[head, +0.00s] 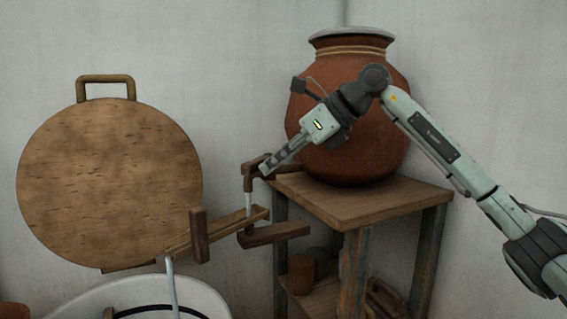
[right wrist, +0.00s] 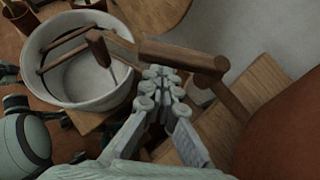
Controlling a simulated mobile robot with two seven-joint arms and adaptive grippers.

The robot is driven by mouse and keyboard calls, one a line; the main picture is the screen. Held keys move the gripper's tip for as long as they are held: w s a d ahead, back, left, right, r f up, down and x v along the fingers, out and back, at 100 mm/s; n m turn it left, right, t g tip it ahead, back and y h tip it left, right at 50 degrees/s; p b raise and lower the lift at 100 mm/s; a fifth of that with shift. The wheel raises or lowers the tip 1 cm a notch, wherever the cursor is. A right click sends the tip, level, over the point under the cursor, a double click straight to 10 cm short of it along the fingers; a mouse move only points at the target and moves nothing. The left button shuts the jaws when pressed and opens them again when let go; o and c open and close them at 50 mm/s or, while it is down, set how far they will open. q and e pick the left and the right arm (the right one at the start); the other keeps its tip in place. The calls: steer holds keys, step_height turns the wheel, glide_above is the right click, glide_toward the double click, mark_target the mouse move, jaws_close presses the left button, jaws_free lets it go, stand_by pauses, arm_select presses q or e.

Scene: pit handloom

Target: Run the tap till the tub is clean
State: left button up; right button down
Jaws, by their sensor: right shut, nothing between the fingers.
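The brown tap (head: 253,172) juts out beside the clay pot, and a pale stream of water (head: 249,202) falls from it onto a sloping wooden trough (head: 222,230). A second stream (head: 171,285) runs off the trough's lower end into the white tub (head: 210,300). The tub (right wrist: 38,52) also shows in the right wrist view, with a pale inside and dark bars across it. My right gripper (head: 266,172) is shut and empty at the tap; whether it touches is unclear. Its fingers (right wrist: 160,82) show closed in the right wrist view. My left gripper is out of view.
The large clay pot (head: 350,150) stands on a wooden stand (head: 370,203), close to my right arm. A wooden bracket (head: 275,235) juts out below the tap. A big round wooden disc (head: 105,180) with a handle is at the left. Small pots (head: 301,272) sit on the lower shelf.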

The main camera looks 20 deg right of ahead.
mark_target(254, 164)
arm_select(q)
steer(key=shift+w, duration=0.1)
arm_select(e)
steer(key=shift+a, duration=0.1)
steer(key=a+m+t+h, duration=0.1)
steer(key=a+m+h, duration=0.1)
steer(key=m, duration=0.1)
steer(key=shift+w+a+t+b, duration=0.15)
steer(key=shift+w+t+b, duration=0.1)
steer(key=shift+t+b, duration=0.15)
steer(key=shift+w+a, duration=0.25)
steer(key=shift+a, duration=0.25)
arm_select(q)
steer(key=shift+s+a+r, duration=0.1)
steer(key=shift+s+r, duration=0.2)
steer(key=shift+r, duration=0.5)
